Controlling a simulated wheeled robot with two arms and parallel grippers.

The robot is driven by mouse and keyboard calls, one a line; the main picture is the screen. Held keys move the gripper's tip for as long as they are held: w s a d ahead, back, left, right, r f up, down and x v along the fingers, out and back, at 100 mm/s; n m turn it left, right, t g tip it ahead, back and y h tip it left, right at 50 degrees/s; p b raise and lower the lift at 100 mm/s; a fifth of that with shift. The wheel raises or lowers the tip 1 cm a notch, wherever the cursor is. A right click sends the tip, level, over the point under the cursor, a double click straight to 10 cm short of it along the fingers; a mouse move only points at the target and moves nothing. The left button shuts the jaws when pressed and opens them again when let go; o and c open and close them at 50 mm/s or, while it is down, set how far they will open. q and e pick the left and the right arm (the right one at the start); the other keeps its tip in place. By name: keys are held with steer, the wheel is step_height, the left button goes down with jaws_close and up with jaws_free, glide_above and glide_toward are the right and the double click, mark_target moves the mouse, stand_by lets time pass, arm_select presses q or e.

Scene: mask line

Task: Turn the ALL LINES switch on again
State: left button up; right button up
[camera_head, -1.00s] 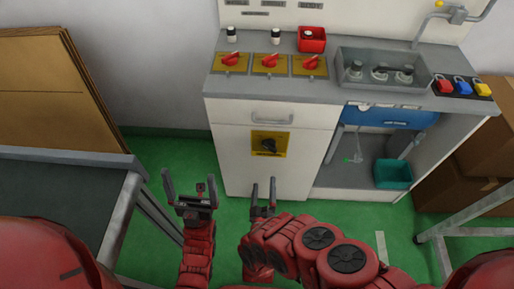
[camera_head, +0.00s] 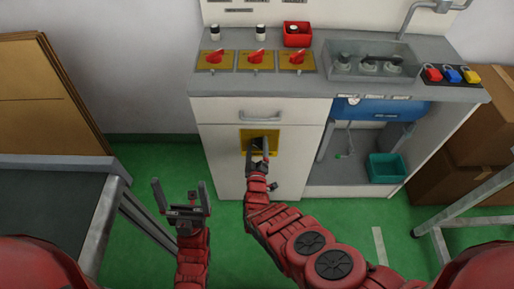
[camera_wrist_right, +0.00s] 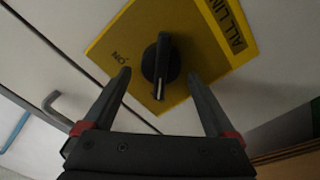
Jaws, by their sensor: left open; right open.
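The ALL LINES switch is a black knob (camera_wrist_right: 161,65) on a yellow plate (camera_wrist_right: 207,40) on the white cabinet front. In the right wrist view its pale mark is at the lower end of the knob, and the ON label lies left of the knob. My right gripper (camera_wrist_right: 158,76) is open, with one finger on each side of the knob; contact cannot be told. In the head view the right gripper (camera_head: 259,148) covers most of the knob on the plate (camera_head: 246,135). My left gripper (camera_head: 180,190) is open and empty, lower left of the switch.
A drawer handle (camera_head: 260,116) is just above the plate. The counter (camera_head: 318,84) carries several red switches, a red box (camera_head: 297,35), a grey tray (camera_head: 411,72) and coloured padlocks (camera_head: 452,74). A teal bin (camera_head: 386,168) stands on the open shelf. A dark table (camera_head: 50,205) is at left.

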steer(key=shift+w, duration=0.25)
steer(key=c, duration=1.4)
steer(key=shift+o, duration=0.2)
